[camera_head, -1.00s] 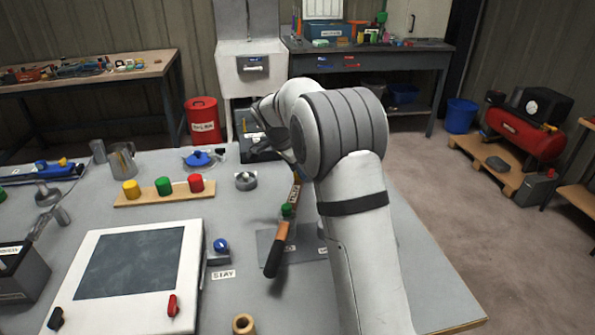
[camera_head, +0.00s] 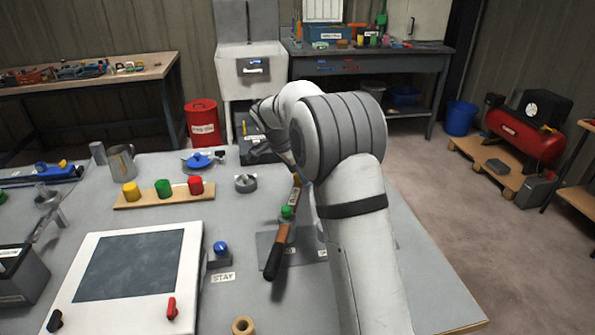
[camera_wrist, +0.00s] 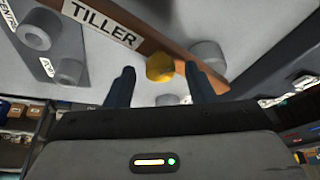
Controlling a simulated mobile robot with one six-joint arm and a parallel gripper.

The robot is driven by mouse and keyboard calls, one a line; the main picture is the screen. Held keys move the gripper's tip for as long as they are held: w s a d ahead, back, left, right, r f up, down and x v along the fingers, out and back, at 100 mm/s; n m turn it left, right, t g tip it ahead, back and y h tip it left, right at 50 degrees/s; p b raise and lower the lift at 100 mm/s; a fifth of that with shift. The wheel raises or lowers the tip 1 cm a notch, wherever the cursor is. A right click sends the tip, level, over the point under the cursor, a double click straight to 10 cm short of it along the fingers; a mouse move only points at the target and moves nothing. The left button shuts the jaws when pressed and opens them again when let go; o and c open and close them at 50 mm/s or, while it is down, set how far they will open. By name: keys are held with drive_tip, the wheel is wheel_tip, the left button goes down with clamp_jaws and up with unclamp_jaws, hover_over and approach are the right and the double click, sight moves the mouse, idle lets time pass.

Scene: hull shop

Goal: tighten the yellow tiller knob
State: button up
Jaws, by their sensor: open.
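The yellow tiller knob (camera_wrist: 160,67) sits on the edge of a brown wooden bar (camera_wrist: 145,38) with a white TILLER label (camera_wrist: 103,22) in the wrist view. My gripper (camera_wrist: 158,84) is open. One dark finger is on each side of the knob, with a visible gap on both sides; I cannot tell the exact depth. In the head view the tiller (camera_head: 278,245) lies across the right part of the grey bench, with a dark handle end and a green knob (camera_head: 287,212).
Grey cylinders (camera_wrist: 208,53) stand close to the bar in the wrist view. On the bench (camera_head: 145,213) are a wooden strip with yellow, green and red knobs (camera_head: 163,197), a white framed panel (camera_head: 188,245), a blue knob (camera_head: 221,247) and a wooden ring (camera_head: 243,326).

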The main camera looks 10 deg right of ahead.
drive_tip(key=v, duration=0.7)
drive_tip(key=shift+a+r, duration=0.15)
drive_tip(key=shift+r, duration=0.2)
drive_tip(key=s+d+r+n+y+p, duration=0.1)
drive_tip(key=s+n, duration=0.3)
drive_tip(key=s, duration=0.8)
drive_tip(key=s+d+r+n+y+p, duration=0.1)
drive_tip(key=s+n+p, duration=0.3)
drive_tip(key=s, duration=0.8)
drive_tip(key=s+d+r+n+t+y+p, duration=0.1)
drive_tip(key=s+n, duration=0.4)
drive_tip(key=s, duration=0.7)
drive_tip(key=shift+s+d+r+n+y+p, duration=0.3)
drive_tip(key=shift+d+y+p, duration=0.15)
drive_tip(key=shift+p, duration=0.3)
